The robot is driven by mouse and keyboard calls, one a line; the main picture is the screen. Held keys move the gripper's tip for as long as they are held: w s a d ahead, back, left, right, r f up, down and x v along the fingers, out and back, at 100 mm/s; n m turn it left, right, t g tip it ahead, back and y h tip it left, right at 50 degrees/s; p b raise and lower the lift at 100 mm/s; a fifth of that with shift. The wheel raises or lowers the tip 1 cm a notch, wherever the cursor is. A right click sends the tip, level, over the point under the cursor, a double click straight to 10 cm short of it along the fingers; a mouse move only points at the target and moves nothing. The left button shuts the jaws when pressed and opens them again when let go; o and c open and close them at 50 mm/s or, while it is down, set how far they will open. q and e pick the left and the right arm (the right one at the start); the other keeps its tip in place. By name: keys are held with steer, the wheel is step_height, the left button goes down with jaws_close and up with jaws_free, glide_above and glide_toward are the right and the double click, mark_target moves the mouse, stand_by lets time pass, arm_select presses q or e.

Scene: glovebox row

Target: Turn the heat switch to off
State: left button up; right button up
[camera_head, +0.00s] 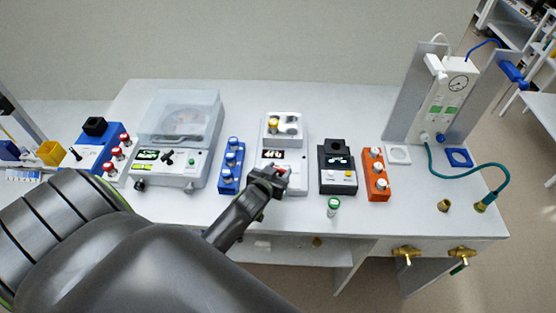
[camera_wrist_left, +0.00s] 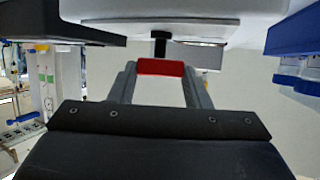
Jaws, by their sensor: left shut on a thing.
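The white heater unit (camera_head: 297,130) stands mid-bench, with a small lit display (camera_head: 272,155) on its front. My left gripper (camera_head: 276,176) is at the unit's front, just below the display, and covers part of it. In the left wrist view, its two fingers (camera_wrist_left: 160,75) are on either side of a red piece (camera_wrist_left: 160,67). This red piece, which appears to be the heat switch, is gripped. A short black stem (camera_wrist_left: 160,45) shows between it and the white housing. Any switch markings and its exact setting are hidden. My right gripper is not in view.
A black device (camera_head: 338,168) and a green-capped vial (camera_head: 333,207) are close right. An orange rack (camera_head: 376,176) stands farther right. A lidded instrument (camera_head: 178,140) is farther left.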

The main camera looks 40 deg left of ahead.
arm_select(q)
steer(key=o, duration=1)
steer(key=shift+s, duration=0.1)
steer(key=b+v, duration=0.3)
steer(key=v, duration=1.4)
steer(key=shift+r, duration=0.15)
